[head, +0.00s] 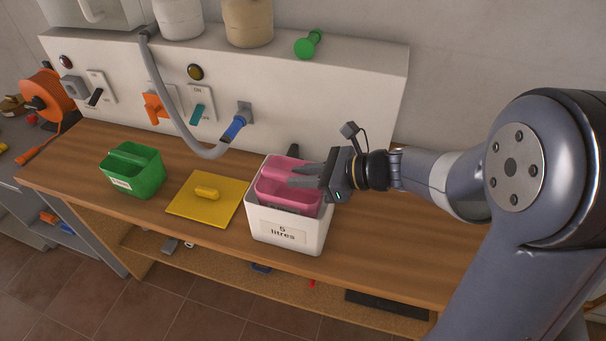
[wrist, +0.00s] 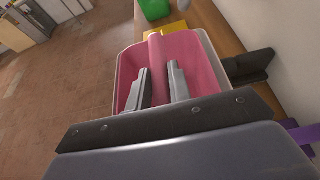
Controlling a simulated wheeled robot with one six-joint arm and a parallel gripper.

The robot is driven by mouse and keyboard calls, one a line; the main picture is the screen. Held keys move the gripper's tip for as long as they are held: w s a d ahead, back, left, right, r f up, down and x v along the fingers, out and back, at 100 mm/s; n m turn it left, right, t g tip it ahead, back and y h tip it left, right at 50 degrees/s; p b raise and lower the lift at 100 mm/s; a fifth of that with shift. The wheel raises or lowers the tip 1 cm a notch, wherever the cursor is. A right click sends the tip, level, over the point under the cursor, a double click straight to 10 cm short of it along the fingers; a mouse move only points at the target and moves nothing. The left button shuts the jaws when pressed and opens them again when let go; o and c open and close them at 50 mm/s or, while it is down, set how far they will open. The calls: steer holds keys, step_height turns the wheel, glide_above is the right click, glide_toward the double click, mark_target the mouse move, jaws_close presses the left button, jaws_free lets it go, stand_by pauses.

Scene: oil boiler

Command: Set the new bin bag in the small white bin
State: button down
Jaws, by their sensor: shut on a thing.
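The small white bin (head: 290,238), labelled "5 litres", stands on the wooden bench. The pink bin bag (head: 272,190) looks like an open-topped liner with a bar across it and sits inside the bin's rim. My gripper (head: 305,176) reaches in from the right, over the bin. In the wrist view my gripper's fingers (wrist: 159,88) are on both sides of the bag's pink bar (wrist: 157,52), shut on it. The white rim (wrist: 120,78) shows around the pink liner. How deep the liner sits is hidden.
A yellow lid (head: 190,208) with a handle lies left of the bin, and a green caddy (head: 148,182) stands farther left. A white panel with switches, a grey hose (head: 168,100) and a blue connector (head: 234,130) rises behind. The bench front edge is near the bin.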

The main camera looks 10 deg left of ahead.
steer(key=shift+f+b, duration=0.5)
steer(key=shift+f, duration=0.15)
steer(key=c, duration=1.3)
jaws_free()
steer(key=shift+r+p, duration=0.45)
steer(key=shift+r, duration=0.1)
steer(key=shift+d+r, duration=0.25)
steer(key=shift+r, duration=0.05)
steer(key=v, duration=1.1)
steer(key=shift+d+b, duration=0.25)
steer(key=shift+b, duration=0.2)
